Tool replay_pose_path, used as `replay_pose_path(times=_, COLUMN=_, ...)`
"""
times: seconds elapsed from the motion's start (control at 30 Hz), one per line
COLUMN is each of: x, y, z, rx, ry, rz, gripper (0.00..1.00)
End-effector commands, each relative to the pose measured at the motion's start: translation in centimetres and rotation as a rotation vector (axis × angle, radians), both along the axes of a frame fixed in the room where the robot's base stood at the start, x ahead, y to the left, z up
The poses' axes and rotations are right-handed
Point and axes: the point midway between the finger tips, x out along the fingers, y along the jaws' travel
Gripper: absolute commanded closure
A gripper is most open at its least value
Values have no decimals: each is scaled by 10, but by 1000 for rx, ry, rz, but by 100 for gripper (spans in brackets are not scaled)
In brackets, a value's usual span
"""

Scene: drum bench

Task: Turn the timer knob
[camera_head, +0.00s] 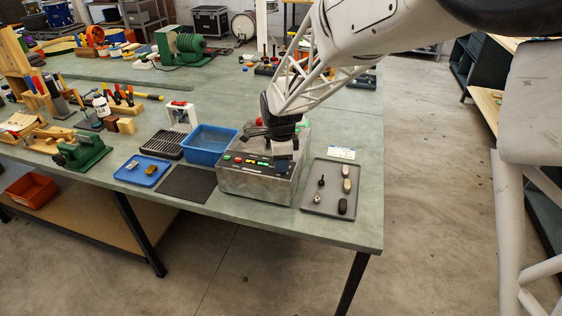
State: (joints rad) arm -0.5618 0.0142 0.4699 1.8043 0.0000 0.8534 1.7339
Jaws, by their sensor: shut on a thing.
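The grey metal control box (255,188) stands near the front edge of the green bench. Its sloped front panel has a red button, small lit displays and a row of lights. My black gripper (284,156) reaches down from above onto the right part of this panel. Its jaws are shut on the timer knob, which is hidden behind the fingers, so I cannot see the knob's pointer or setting. A red button top (259,122) shows behind the gripper.
A grey tray (324,209) with several small parts lies right of the box. A blue bin (209,147), dark mat (187,184) and blue tray (142,171) lie to its left. The bench's right edge is close by.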

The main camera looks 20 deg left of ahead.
Motion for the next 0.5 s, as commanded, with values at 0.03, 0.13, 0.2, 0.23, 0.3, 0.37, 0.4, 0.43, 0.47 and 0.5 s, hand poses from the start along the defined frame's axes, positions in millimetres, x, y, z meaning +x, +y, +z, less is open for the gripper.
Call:
replay_pose_path(times=0.03, x=0, y=0, z=1, rx=0, ry=-1, rz=-44, gripper=90)
replay_pose_path(times=0.13, x=0, y=0, z=1, rx=0, ry=-1, rz=-134, gripper=90)
replay_pose_path(times=0.2, x=0, y=0, z=1, rx=0, ry=-1, rz=-193, gripper=90)
replay_pose_path(times=0.23, x=0, y=0, z=1, rx=0, ry=-1, rz=-217, gripper=90)
replay_pose_path(times=0.3, x=0, y=0, z=1, rx=0, ry=-1, rz=-268, gripper=90)
replay_pose_path(times=0.37, x=0, y=0, z=1, rx=0, ry=-1, rz=-306, gripper=90)
replay_pose_path(times=0.4, x=0, y=0, z=1, rx=0, ry=-1, rz=-330, gripper=90)
replay_pose_path(times=0.43, x=0, y=0, z=1, rx=0, ry=-1, rz=-345, gripper=90)
replay_pose_path(times=0.47, x=0, y=0, z=1, rx=0, ry=-1, rz=-360, gripper=90)
replay_pose_path(times=0.5, x=0, y=0, z=1, rx=0, ry=-1, rz=-377, gripper=90)
